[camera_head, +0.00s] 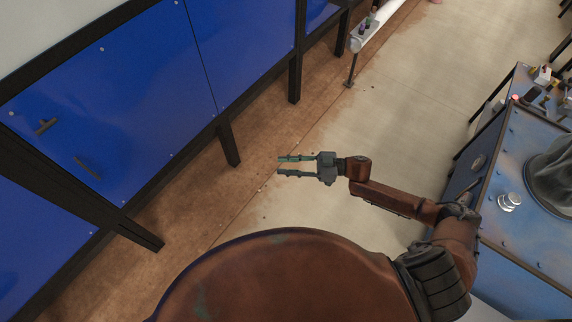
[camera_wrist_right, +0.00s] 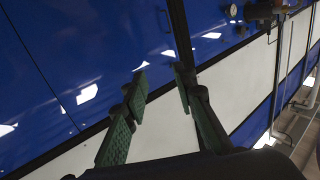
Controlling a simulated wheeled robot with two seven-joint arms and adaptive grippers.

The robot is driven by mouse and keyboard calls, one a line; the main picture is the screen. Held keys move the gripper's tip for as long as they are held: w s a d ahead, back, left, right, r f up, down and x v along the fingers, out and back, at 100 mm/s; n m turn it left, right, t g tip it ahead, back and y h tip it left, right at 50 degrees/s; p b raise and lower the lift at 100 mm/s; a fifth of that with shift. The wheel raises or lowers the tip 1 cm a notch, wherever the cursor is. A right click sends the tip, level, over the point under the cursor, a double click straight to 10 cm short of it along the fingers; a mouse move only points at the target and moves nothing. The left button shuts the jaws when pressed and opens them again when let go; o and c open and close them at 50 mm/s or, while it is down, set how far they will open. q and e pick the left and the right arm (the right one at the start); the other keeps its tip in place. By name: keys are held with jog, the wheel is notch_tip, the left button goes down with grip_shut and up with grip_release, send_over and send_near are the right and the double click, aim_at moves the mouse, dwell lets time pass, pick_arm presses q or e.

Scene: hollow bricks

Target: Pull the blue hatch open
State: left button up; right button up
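A row of blue panels runs along the left of the head view. The large panel (camera_head: 125,100) carries a small dark handle-like fitting (camera_head: 45,127) and a longer dark bar or slot (camera_head: 87,168) near its left end; I take it to be the blue hatch, and it looks flush and closed. My right gripper (camera_head: 280,166) is open and empty, over the floor to the right of the panels and clear of them. In the right wrist view its spread fingers (camera_wrist_right: 160,76) point towards a blue panelled wall (camera_wrist_right: 90,50). My left gripper does not show.
Black frame posts (camera_head: 228,142) stand below the panels. A white rail on a metal leg (camera_head: 352,68) is at the upper middle. A blue machine or bench (camera_head: 525,195) with items stands on the right. The floor (camera_head: 300,215) between is clear.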

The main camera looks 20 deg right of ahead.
jog(key=v, duration=1.2)
jog(key=shift+c, duration=0.2)
